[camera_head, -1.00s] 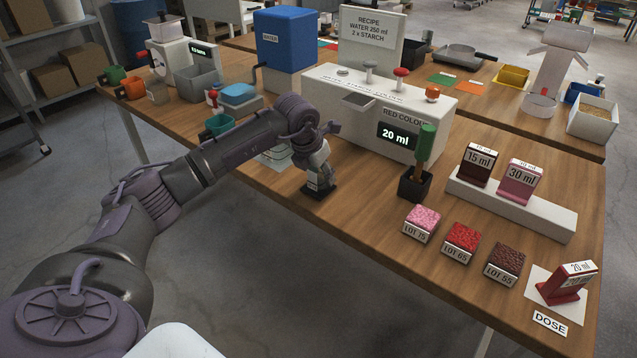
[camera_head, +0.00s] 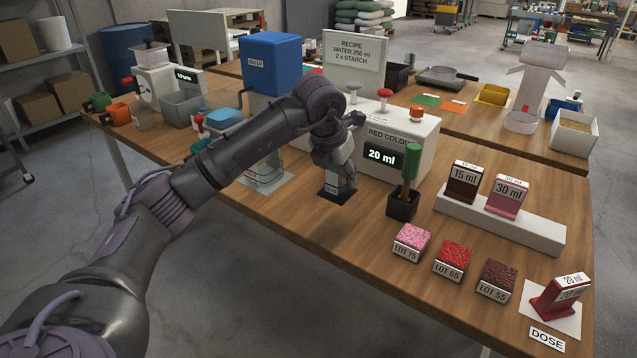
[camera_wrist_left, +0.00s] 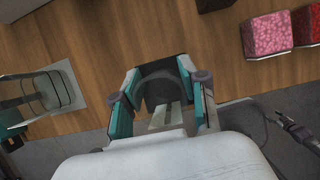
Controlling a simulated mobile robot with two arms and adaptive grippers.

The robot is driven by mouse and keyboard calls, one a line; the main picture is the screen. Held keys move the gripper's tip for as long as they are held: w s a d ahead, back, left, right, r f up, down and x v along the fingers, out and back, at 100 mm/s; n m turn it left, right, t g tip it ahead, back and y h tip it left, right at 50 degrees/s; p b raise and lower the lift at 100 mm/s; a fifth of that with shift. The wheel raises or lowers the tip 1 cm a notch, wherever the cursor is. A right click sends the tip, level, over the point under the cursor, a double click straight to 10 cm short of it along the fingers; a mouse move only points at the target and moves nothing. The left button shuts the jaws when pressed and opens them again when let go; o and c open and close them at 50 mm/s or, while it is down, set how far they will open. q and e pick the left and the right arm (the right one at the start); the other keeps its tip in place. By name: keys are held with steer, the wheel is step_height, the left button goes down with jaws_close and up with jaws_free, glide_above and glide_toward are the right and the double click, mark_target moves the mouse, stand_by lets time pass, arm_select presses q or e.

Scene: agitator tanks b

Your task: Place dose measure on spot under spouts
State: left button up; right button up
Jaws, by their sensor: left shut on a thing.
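A dark gripper, probably my right one (camera_wrist_left: 284,117), shows beyond the table edge.
A clear vessel stands on a pale mat (camera_head: 268,187) left of my gripper. A black holder (camera_head: 402,206) with a green-handled tool stands to the right. LOT blocks (camera_head: 454,261) and a red 20 ml piece (camera_head: 558,297) are farther right. Wood in front is clear.

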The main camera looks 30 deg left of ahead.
arm_select(q)
steer(key=d+r, duration=0.2)
steer(key=d, duration=0.1)
steer(key=shift+d, duration=0.1)
steer(key=s+d+f+m+g+p, duration=0.1)
steer(key=s+d+f+m+g, duration=0.1)
steer(key=s+m, duration=0.6)
steer(key=s+d+f+m+g+p, duration=0.1)
steer(key=s+d+f+m+g, duration=0.1)
steer(key=s+m, duration=0.6)
steer(key=s+d+f+m+g+p, duration=0.2)
steer(key=s+m+g, duration=0.3)
steer(key=m, duration=1.4)
steer(key=s+d+f, duration=0.1)
steer(key=s, duration=0.2)
steer(key=shift+f, duration=0.4)
steer(key=shift+r, duration=0.15)
